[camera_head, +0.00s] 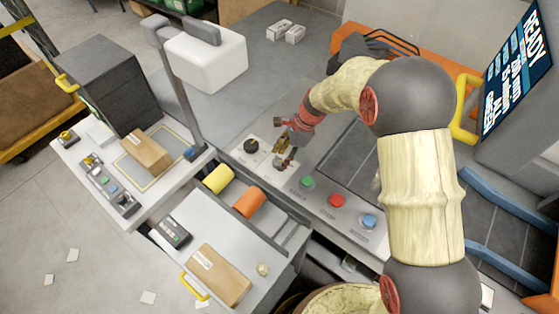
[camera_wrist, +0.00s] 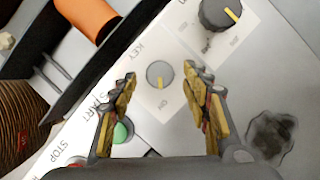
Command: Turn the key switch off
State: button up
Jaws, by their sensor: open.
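My gripper (camera_wrist: 162,80) is open, with one finger on each side of the knob in that view. A gap shows between the knob and both fingers. In the head view my gripper (camera_head: 284,147) points down over the control panel (camera_head: 318,199), and I cannot make out the key switch clearly there.
A black rotary knob (camera_head: 251,146) sits beside the key plate, also in the wrist view (camera_wrist: 218,13). Green (camera_head: 307,182), red (camera_head: 337,201) and blue (camera_head: 369,221) buttons line the panel. An orange roller (camera_head: 249,203) lies nearby. A scanner post (camera_head: 181,95) stands left of my arm.

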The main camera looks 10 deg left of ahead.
jog(key=shift+x, duration=0.9)
jog(key=shift+c, duration=1.3)
jog(key=c, duration=0.9)
